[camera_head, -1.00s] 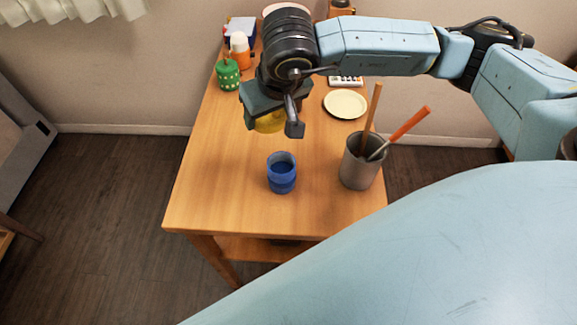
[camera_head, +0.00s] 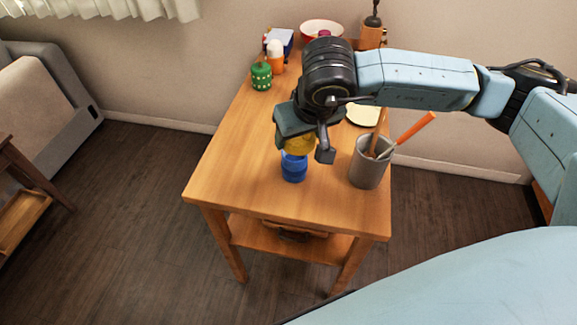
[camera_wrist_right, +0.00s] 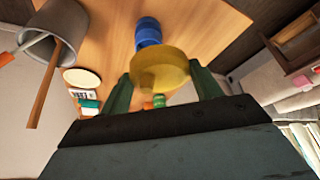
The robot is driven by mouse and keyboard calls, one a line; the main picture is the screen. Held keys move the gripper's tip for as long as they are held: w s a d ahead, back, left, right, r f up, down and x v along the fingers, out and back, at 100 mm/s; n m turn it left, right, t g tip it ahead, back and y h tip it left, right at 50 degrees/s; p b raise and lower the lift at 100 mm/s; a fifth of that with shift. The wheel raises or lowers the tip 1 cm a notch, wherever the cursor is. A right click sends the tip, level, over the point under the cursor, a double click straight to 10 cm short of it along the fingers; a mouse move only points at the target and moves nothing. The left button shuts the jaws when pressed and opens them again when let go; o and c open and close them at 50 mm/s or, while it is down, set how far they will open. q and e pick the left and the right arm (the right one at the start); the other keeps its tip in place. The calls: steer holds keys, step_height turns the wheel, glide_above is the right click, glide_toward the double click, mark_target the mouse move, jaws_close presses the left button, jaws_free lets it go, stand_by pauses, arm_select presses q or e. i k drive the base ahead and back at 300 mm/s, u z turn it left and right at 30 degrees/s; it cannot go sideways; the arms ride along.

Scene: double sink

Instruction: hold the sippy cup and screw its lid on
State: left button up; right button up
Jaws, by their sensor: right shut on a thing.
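The blue sippy cup (camera_head: 294,168) stands upright on the wooden table near its front. It also shows in the right wrist view (camera_wrist_right: 148,33). My right gripper (camera_head: 305,147) is shut on the yellow lid (camera_head: 299,145), directly over the cup in the head view. In the right wrist view the lid (camera_wrist_right: 160,68) sits between the two fingers (camera_wrist_right: 160,85). The lid overlaps the cup's top edge in both views; whether they touch I cannot tell. My left gripper is not in view.
A grey holder (camera_head: 369,164) with long-handled utensils stands right of the cup, close to my right gripper. A pale plate (camera_head: 362,115) lies behind. A green dotted container (camera_head: 261,76) and an orange-and-white bottle (camera_head: 276,57) stand at the back left. The table's front left is clear.

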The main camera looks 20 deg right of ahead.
mark_target(294, 168)
steer(key=u, duration=2.9)
steer(key=k, duration=2.95)
steer(key=z, duration=1.5)
steer(key=i, duration=1)
